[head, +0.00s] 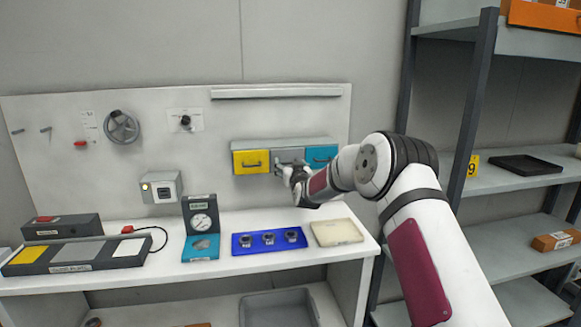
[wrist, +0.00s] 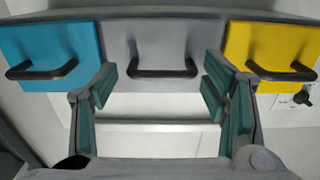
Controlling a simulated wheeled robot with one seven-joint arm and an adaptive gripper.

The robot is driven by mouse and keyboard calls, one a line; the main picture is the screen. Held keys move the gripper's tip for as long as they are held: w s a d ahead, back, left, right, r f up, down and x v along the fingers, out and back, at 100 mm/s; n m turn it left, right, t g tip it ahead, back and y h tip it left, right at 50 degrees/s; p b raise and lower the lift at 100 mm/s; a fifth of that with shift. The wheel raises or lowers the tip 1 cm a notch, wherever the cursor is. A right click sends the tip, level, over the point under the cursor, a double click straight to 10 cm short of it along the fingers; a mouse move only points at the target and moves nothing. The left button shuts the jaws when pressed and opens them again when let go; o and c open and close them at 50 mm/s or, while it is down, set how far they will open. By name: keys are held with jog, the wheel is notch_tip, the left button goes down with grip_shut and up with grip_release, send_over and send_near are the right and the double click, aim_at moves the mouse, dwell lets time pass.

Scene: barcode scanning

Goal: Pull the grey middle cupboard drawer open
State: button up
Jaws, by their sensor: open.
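The grey middle drawer (wrist: 160,38) sits between the blue drawer (wrist: 50,52) and the yellow drawer (wrist: 272,52) in the wrist view. Its front looks level with its neighbours, so it appears closed. Its dark bar handle (wrist: 150,73) lies across the lower front in that view. My gripper (wrist: 160,82) is open, with one green-padded finger towards each end of this handle. It holds nothing, and I cannot tell whether a finger touches the handle. In the head view my gripper (head: 284,166) is at the cupboard and hides much of the grey drawer (head: 290,154).
In the head view the yellow drawer (head: 251,162) is left and the blue drawer (head: 321,157) right. A blue tray (head: 268,249), a gauge stand (head: 201,225) and a cream tray (head: 337,232) stand on the bench below. A shelf rack (head: 473,110) stands right of the arm.

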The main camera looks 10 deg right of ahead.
jog(key=c, duration=1.5)
jog(key=s+p, duration=0.4)
jog(key=s, duration=0.3)
jog(key=shift+s+r+p, duration=0.1)
jog(key=shift+s+p, duration=0.05)
jog(key=shift+p, duration=0.2)
jog(key=shift+s, duration=0.1)
jog(key=o, duration=1.5)
jog(key=shift+a, duration=0.1)
